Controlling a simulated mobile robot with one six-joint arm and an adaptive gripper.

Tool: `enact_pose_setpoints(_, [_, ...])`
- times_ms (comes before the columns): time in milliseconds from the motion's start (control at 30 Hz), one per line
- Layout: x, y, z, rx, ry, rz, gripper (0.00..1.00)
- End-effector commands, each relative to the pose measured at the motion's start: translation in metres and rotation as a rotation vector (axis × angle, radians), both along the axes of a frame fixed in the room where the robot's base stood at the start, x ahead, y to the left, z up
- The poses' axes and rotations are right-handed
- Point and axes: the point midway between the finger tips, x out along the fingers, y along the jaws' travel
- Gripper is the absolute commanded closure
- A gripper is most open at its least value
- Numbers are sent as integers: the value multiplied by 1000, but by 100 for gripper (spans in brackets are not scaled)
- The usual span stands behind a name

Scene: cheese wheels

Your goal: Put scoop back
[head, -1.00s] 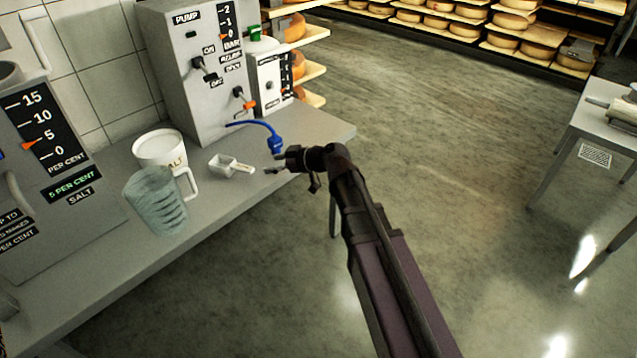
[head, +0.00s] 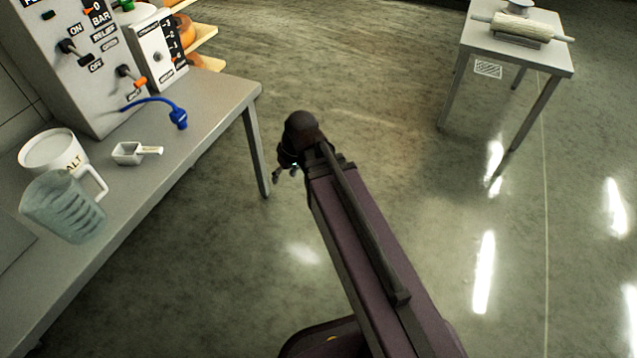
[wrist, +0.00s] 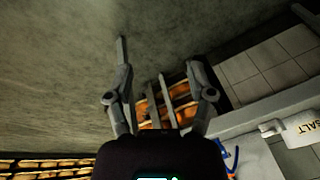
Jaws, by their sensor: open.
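My gripper (head: 284,174) is over the floor, right of the bench's end and apart from the scoop. In the wrist view my gripper (wrist: 150,80) has its fingers spread with nothing between them. The salt tub also shows in the wrist view (wrist: 285,128), at the right edge.
A clear ribbed jug (head: 62,207) stands in front of the salt tub. A blue hose end (head: 178,117) lies on the bench below the pump panel (head: 75,60). A small table (head: 482,38) with a roller stands at the far right. Open floor lies between.

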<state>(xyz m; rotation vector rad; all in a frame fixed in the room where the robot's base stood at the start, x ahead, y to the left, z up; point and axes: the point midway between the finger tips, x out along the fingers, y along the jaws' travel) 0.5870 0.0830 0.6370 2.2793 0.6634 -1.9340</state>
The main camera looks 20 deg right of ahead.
Motion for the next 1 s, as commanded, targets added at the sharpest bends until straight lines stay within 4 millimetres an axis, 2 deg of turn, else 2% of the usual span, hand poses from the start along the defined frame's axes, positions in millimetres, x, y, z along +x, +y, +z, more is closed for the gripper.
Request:
enact_pose_setpoints(33, [-13, -19, -3, -50, 38, -72, 30])
enact_pose_setpoints(100, [-26, -41, -6, -116, 84, -165, 30])
enact_pose_setpoints(200, [-39, -64, -8, -188, 128, -271, 30])
enact_pose_setpoints(300, [-47, -78, -8, -233, 152, -337, 30])
enact_pose_setpoints(433, [-50, -84, -8, -254, 163, -369, 30])
enact_pose_setpoints(967, [-49, -83, -8, -252, 161, -366, 30])
enact_pose_setpoints(1000, [-49, -83, -8, -252, 161, -366, 39])
